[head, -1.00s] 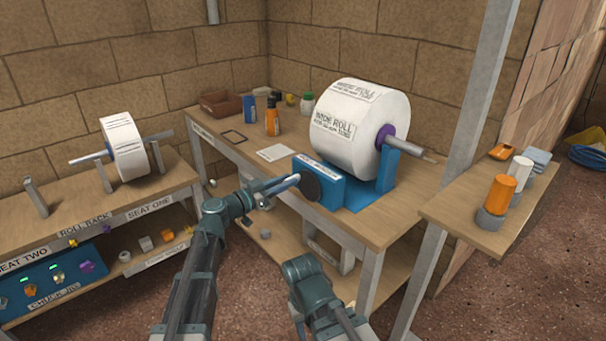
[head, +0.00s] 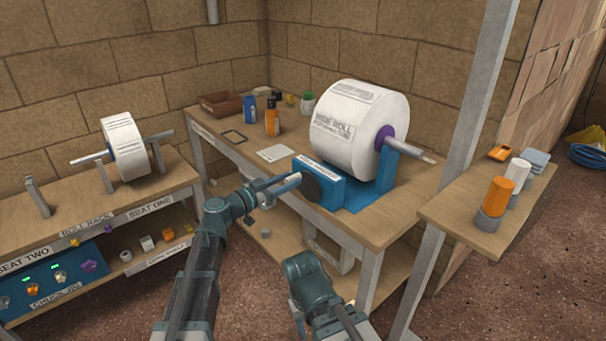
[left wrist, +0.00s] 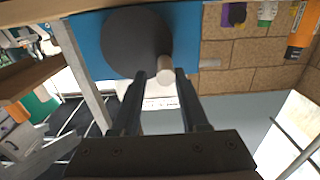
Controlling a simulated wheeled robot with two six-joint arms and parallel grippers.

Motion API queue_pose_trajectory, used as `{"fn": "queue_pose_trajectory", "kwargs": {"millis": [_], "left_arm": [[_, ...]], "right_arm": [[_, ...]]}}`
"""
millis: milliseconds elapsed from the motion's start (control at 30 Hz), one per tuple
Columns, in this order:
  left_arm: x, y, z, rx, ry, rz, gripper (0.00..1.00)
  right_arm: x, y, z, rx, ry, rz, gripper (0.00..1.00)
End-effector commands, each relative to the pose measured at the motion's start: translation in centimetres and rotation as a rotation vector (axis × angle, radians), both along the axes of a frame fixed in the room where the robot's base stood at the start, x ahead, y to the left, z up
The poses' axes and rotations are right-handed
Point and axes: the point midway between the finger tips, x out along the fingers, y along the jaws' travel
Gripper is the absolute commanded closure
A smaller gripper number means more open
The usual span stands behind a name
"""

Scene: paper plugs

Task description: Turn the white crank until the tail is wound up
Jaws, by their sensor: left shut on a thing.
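The winder is a blue block (head: 335,190) at the bench's front edge, with a black disc (head: 311,180) on its left face. The disc also shows in the left wrist view (left wrist: 130,38). The crank's pale handle (left wrist: 166,72) stands out from the disc's rim. My left gripper (head: 285,183) is at the disc, shut on this handle, with one finger on each side of it in the left wrist view. The wide white roll (head: 360,130) sits on a spindle with a purple hub behind the winder. I cannot make out a loose paper tail. My right gripper is not in view.
A brown bin (head: 221,104) and several bottles stand at the bench's back. A grey post (head: 480,85) rises at the right, beside a small shelf (head: 470,220) with orange and white plugs. A roll rack (head: 150,195) with a smaller roll stands at the left.

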Motion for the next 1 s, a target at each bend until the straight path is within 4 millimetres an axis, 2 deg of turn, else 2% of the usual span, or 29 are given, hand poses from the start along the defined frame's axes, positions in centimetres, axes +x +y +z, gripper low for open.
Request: {"fn": "queue_pose_trajectory", "kwargs": {"millis": [100, 133, 200, 333, 767, 800, 900, 1000], "left_arm": [[-0.31, -0.31, -0.09, 0.001, 0.001, -0.01, 0.72], [-0.31, -0.31, -0.09, 0.001, 0.001, -0.01, 0.6], [-0.29, -0.3, -0.09, 0.001, 0.001, -0.009, 0.7], [-0.28, -0.29, -0.1, 0.001, 0.001, -0.009, 0.72], [-0.43, -0.43, 0.11, 0.002, 0.0, -0.01, 0.72], [-0.42, -0.42, 0.11, 0.002, 0.0, -0.009, 0.64], [-0.4, -0.39, 0.11, 0.002, 0.0, -0.009, 0.8], [-0.39, -0.38, 0.11, 0.002, 0.0, -0.009, 0.86]], "right_arm": [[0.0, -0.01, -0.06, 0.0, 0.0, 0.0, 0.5], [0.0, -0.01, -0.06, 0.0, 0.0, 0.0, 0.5], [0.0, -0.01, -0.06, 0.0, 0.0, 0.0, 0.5], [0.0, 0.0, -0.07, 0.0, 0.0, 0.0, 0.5], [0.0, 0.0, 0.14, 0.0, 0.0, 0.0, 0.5], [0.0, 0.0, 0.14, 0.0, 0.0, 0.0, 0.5], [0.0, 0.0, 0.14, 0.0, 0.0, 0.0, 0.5], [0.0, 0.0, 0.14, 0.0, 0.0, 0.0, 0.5]]}}
